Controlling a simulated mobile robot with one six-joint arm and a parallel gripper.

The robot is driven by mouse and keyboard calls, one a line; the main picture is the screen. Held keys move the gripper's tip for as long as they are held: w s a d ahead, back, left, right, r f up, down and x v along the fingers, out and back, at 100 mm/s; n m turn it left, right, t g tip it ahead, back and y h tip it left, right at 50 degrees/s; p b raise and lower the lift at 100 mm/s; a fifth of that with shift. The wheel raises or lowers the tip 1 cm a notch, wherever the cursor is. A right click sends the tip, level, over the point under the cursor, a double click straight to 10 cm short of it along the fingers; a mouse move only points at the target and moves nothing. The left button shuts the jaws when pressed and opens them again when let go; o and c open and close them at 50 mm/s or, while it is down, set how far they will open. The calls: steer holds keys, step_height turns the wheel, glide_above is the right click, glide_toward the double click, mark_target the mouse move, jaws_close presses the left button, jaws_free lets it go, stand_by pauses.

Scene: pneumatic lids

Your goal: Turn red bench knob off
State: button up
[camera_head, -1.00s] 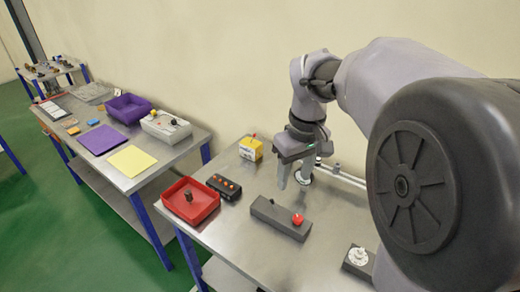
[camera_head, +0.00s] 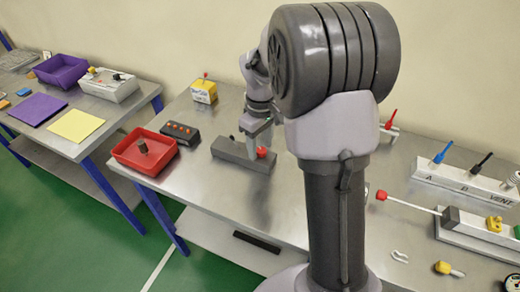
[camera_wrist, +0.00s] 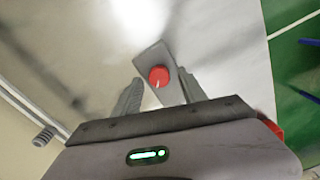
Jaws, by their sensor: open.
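The red knob (camera_head: 262,152) sits near the right end of a dark grey block (camera_head: 228,151) on the metal bench. In the wrist view the red knob (camera_wrist: 159,77), with a pale mark on its face, shows between my fingers, on the grey block (camera_wrist: 151,57). My gripper (camera_head: 250,145) points down over the block beside the knob; in the wrist view my gripper (camera_wrist: 160,88) is open with a finger on each side of the knob. I cannot tell whether a finger touches it. My arm hides part of the bench.
A red tray (camera_head: 123,152) and a black box with orange buttons (camera_head: 180,130) lie left of the block. A yellow box (camera_head: 204,93) stands behind. At right are a lever panel (camera_head: 455,180) and a rod with a red end (camera_head: 408,204). Bare bench lies in front of the block.

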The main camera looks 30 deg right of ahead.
steer(key=shift+c, duration=0.2)
jaws_close()
steer(key=shift+m, duration=0.4)
steer(key=m+p, duration=0.1)
steer(key=m, duration=0.2)
steer(key=shift+p, duration=0.35)
steer(key=m+p, duration=0.1)
steer(key=m, duration=0.4)
steer(key=shift+d+m, duration=0.15)
steer(key=shift+m, duration=0.15)
steer(key=m, duration=0.4)
steer(key=shift+s+d+m, duration=0.1)
steer(key=shift+m, duration=2.1)
